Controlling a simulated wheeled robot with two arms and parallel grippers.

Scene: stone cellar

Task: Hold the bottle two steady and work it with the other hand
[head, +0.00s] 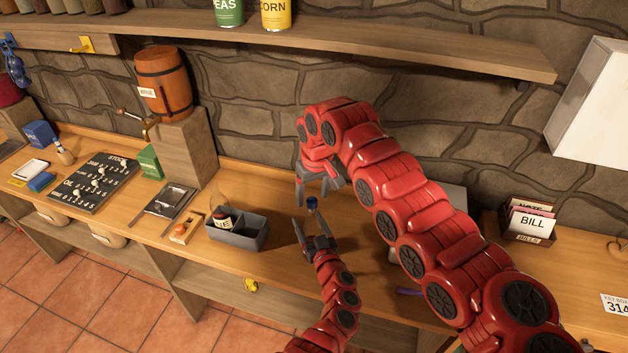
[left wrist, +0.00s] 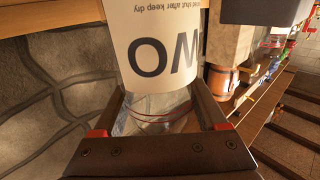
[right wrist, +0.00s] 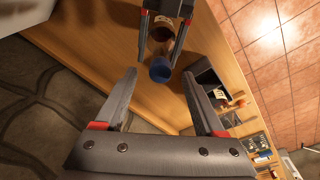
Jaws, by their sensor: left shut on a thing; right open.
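My left gripper (head: 314,230) is shut on bottle two, whose white label reads "WO" in the left wrist view (left wrist: 160,55), with clear glass between the jaws. Its blue cap (head: 312,203) points up in the head view, and most of the body is hidden there. My right gripper (head: 316,184) is open and empty above the cap. In the right wrist view the blue cap (right wrist: 160,70) shows between and beyond my right fingertips, apart from them.
A bill box (head: 530,222) stands at the right. A wall shelf (head: 380,50) with tins runs above.

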